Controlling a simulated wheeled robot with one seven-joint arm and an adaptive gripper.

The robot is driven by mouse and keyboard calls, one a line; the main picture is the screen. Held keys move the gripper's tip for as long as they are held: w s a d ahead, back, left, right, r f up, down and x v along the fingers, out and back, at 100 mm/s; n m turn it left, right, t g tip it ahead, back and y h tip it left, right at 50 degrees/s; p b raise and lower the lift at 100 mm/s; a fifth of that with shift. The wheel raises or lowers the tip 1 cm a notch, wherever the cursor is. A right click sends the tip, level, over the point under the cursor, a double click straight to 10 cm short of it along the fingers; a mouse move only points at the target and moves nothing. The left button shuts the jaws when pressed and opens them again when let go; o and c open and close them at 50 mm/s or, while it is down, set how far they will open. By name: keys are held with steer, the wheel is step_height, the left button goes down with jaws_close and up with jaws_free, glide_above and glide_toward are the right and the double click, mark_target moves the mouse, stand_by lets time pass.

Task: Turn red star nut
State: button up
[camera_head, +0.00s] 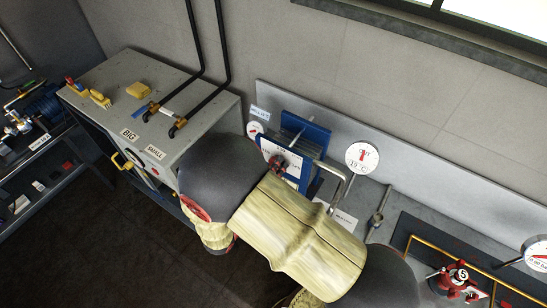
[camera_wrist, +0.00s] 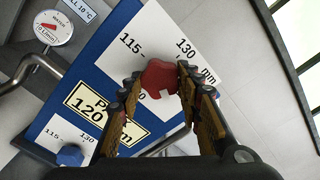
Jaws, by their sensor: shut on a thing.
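The red star nut (camera_wrist: 160,77) sits on a white scale plate (camera_wrist: 150,35) marked 115 and 130 mm, on a blue plate. In the wrist view my gripper (camera_wrist: 158,85) has one finger on each side of the nut, and is shut on it. The finger pads partly hide its sides. In the head view the red nut (camera_head: 276,163) shows small at the front of the blue plate unit (camera_head: 303,134). My arm hides the lower part of that unit and most of my gripper.
A dial gauge (camera_head: 362,157) stands right of the unit, and a bent metal pipe (camera_head: 336,172) runs beside it. A blue knob (camera_wrist: 70,155) is at the lower left of the wrist view. A grey cabinet (camera_head: 190,92) with yellow items stands left. A red valve (camera_head: 458,278) is at lower right.

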steer(key=shift+n+p, duration=2.2)
steer(key=shift+p, duration=0.15)
steer(key=o, duration=1.1)
steer(key=shift+o, duration=0.2)
steer(key=v, duration=1.2)
steer(key=shift+a, duration=0.1)
